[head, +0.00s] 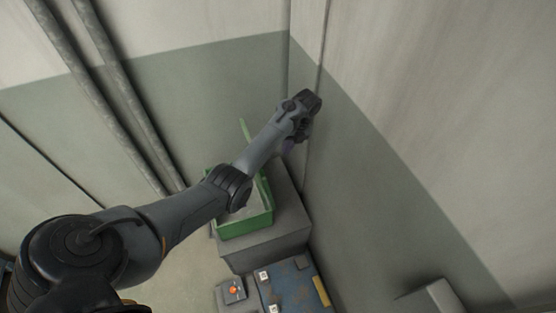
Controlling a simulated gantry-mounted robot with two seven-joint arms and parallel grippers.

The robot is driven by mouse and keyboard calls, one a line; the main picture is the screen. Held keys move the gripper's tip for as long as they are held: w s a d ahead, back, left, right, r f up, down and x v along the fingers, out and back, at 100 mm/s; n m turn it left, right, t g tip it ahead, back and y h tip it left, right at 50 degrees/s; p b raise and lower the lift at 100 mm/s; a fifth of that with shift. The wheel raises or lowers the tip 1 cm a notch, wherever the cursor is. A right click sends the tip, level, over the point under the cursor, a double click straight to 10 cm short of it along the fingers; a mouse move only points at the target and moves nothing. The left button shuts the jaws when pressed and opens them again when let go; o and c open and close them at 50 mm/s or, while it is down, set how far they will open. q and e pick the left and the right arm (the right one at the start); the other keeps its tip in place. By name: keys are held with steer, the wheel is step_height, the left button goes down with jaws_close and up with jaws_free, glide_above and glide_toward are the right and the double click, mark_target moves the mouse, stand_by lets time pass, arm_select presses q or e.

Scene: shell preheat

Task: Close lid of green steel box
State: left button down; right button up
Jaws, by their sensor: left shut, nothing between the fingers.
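The green steel box (247,226) stands on a grey block below the corner of the walls. Its lid (245,131) is up, and only a thin green upper part of it shows behind my left arm. The box is open at the top, and a pale grey inside shows beside the arm. My left arm reaches across the box and hides much of it and of the lid. My left gripper (300,136) is past the box on its right, near the wall corner, small and dark. It is shut and holds nothing. My right gripper is not in view.
The grey block (270,249) bears the box. In front of it are a blue worn panel (291,288) with a yellow edge and a small grey control box (231,292) with an orange-red button. Pipes (128,120) run down the left wall. The right wall is close to the gripper.

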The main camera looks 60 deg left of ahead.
arm_select(q)
steer(key=s+a+f+p, duration=0.1)
steer(key=s+f+p, duration=0.2)
steer(key=s+f, duration=0.3)
steer(key=x, duration=0.3)
steer(key=shift+a+f, duration=0.25)
steer(key=shift+f, duration=0.05)
steer(key=shift+w, duration=0.1)
